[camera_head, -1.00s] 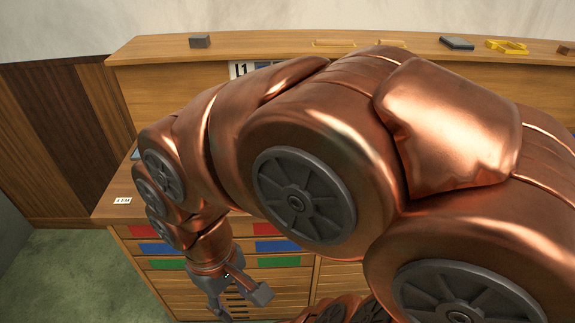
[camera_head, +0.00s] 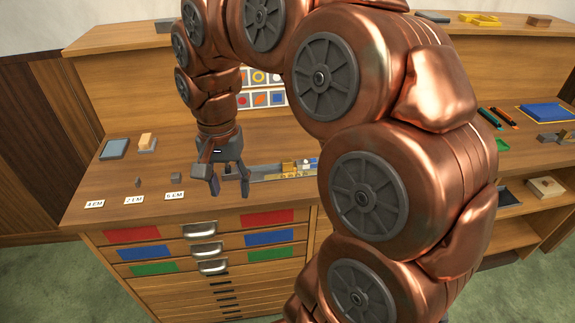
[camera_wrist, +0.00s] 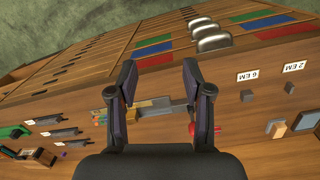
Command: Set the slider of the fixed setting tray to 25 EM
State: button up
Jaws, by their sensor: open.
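The setting tray is a narrow grey metal strip (camera_head: 268,173) lying on the bench top, with small brass-coloured and pale pieces at its right end. My gripper (camera_head: 229,188) is open and empty above the bench, at the tray's left end, pointing down. In the wrist view my gripper's two fingers (camera_wrist: 159,70) are spread. The grey tray (camera_wrist: 165,110) shows between and behind them, with brass-coloured pieces toward its left. A red part (camera_wrist: 217,128) shows beside the right finger. I cannot make out the slider or its setting; my arm hides the tray's right end in the head view.
Small blocks and EM labels (camera_head: 133,199) stand at the bench's front left. Below are drawers with metal handles (camera_head: 211,267). A raised back shelf (camera_head: 110,50) closes the rear.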

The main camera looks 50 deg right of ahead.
jog(key=w+d+f+m+b, duration=0.25)
jog(key=w+d+m, duration=0.4)
jog(key=d, duration=0.35)
jog(key=m+b, duration=0.2)
jog(key=m, duration=0.6)
send_over(287, 160)
jog(key=a, duration=0.1)
jog(key=shift+f+t, duration=0.4)
jog(key=shift+f, duration=0.5)
jog(key=shift+d+f+m, duration=0.1)
jog(key=shift+d+m, duration=0.25)
jog(key=shift+d, duration=0.05)
jog(key=shift+f+p, duration=0.5)
jog(key=shift+f, duration=3.35)
jog(key=shift+c, duration=0.3)
grip_shut()
